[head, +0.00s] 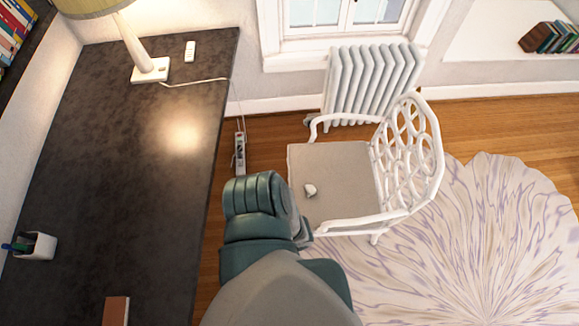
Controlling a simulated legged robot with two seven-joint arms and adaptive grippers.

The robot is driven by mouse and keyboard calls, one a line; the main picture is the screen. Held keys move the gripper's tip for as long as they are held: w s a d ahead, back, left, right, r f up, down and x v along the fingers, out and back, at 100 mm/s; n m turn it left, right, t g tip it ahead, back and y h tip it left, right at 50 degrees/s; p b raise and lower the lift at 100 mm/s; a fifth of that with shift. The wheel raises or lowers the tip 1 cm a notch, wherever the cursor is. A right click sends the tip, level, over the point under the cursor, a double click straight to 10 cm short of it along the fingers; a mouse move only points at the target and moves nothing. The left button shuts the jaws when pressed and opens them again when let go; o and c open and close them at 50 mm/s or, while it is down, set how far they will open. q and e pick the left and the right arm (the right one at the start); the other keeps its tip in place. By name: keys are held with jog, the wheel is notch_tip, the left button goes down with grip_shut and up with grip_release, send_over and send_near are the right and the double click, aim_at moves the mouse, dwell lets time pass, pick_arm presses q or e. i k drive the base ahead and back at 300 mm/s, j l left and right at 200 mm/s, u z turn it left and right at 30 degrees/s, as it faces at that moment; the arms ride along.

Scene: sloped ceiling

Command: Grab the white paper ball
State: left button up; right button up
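The white paper ball (310,190) is a small crumpled lump on the beige seat of a white chair (335,165), left of the seat's middle. One of my arms, grey and teal, comes up from the bottom centre and ends just left of the chair. I cannot tell which arm it is. A small grey part shows at its right side near the seat's front corner, but no gripper fingers can be made out. The ball lies apart from the arm, with nothing touching it.
A dark desk (120,190) fills the left, with a lamp (148,68), a white remote-like item (190,51) and a pen cup (37,247). A power strip (240,152) lies on the floor. A white radiator (370,80) stands behind the chair. A pale rug (490,250) lies right.

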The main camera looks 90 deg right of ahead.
aim_at(311, 190)
jog(key=z, duration=0.45)
jog(key=i+z, duration=0.1)
jog(key=z, duration=0.85)
jog(key=i+z, duration=0.15)
jog(key=z, duration=0.35)
jog(key=k+z, duration=0.1)
jog(key=z, duration=0.4)
jog(key=k+l+z, duration=0.1)
jog(key=z, duration=0.4)
jog(key=l+z, duration=0.2)
jog(key=z, duration=0.25)
jog(key=k, duration=0.05)
